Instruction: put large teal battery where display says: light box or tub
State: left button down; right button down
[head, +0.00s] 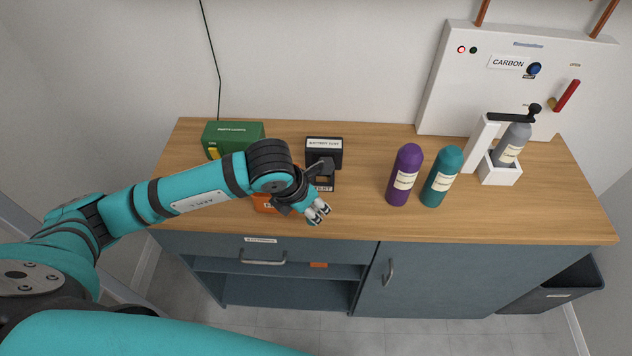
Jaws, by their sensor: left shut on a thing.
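My left gripper (318,212) reaches in from the left over the wooden counter, near its front edge. It is shut on a small teal thing (309,198), which appears to be the large teal battery; the fingers hide most of it. Just behind the gripper stands a dark device with a white label (323,143); the wrist partly covers it, and no display reading is legible. An orange thing (262,204) lies under my forearm, mostly hidden. A dark tub (552,292) is low at the right end of the cabinet. I cannot tell which thing is the light box.
A green box (233,131) stands at the back left. A purple bottle (405,176) and a teal bottle (441,178) stand right of the gripper. A grey cylinder (513,143) sits in a white holder (499,174) by a white panel (505,85). The counter's front right is clear.

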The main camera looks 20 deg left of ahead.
pick_arm(q)
jog(key=shift+s+d, duration=0.1)
jog(key=shift+s, duration=0.4)
jog(key=w+a+r+n+y, duration=0.15)
jog(key=w+a, duration=0.25)
jog(key=a, duration=0.4)
jog(key=w+a+r+n+p, duration=0.1)
jog(key=w+a+r+n, duration=0.2)
jog(key=a, duration=0.5)
jog(key=w+a+n+y, duration=0.1)
jog(key=w+a+n, duration=0.1)
jog(key=w+a, duration=0.45)
jog(key=shift+m+t, duration=0.25)
jog(key=shift+t, duration=0.05)
jog(key=shift+s+a+f+b, duration=0.2)
jog(key=shift+f+b, duration=0.35)
jog(key=shift+f, duration=0.4)
jog(key=shift+s+a+f+b, duration=0.15)
jog(key=shift+f+b, duration=0.4)
jog(key=shift+f, duration=0.45)
jog(key=shift+s+a+f+b, duration=0.1)
jog(key=shift+s+f+b, duration=0.1)
jog(key=shift+f+b, duration=1.9)
jog(key=shift+f, duration=0.5)
